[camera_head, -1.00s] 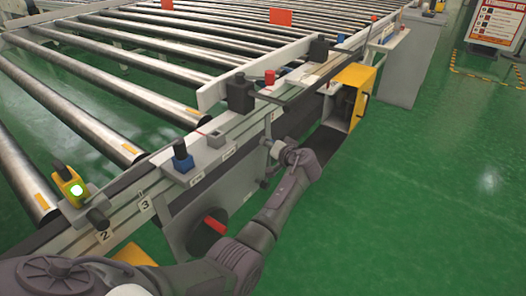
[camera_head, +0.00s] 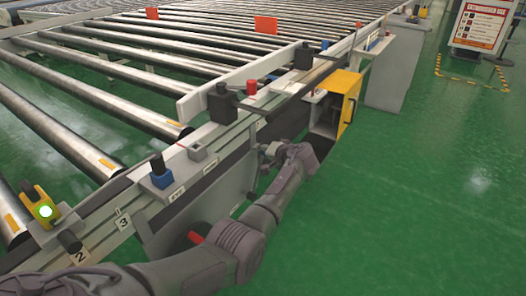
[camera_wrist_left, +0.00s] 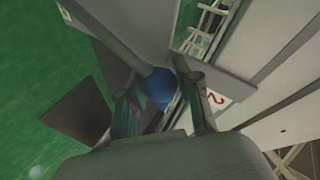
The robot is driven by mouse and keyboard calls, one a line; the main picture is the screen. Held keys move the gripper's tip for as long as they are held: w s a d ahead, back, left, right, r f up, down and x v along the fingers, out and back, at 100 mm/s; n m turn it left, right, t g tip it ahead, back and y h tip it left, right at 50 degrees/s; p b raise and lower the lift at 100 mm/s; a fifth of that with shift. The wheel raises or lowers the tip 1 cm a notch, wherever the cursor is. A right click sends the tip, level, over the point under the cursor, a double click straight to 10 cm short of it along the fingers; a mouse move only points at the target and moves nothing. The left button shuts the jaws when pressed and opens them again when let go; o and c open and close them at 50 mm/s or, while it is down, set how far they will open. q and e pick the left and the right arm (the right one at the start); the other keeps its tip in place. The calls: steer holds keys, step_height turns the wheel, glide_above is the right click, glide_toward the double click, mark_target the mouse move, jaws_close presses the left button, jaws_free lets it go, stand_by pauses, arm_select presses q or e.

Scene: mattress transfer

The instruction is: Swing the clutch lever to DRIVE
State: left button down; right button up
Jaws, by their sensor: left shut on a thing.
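My left arm reaches along the near side of the roller conveyor in the head view, with my left gripper (camera_head: 268,153) beside its side panel. In the left wrist view, the left gripper's fingers (camera_wrist_left: 165,108) are closed around a blue ball knob (camera_wrist_left: 158,88). The knob sits at the end of a grey shaft, which looks like the clutch lever. In the head view my gripper hides the knob. I cannot read any DRIVE label or the lever's exact angle. My right gripper is not in view.
The conveyor rollers (camera_head: 80,137) fill the left and top. A blue-based black knob (camera_head: 159,171), a red-tipped handle (camera_head: 196,237) and an open yellow cabinet (camera_head: 344,82) line the conveyor's side. Green floor (camera_head: 420,190) is clear at right. An extinguisher sign (camera_head: 480,24) stands behind.

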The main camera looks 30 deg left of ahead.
arm_select(q)
steer(key=c, duration=1.2)
jaws_free()
steer(key=shift+w, duration=0.1)
steer(key=o, duration=0.4)
steer(key=shift+w+d, duration=0.1)
steer(key=v, duration=1.2)
steer(key=shift+f, duration=0.1)
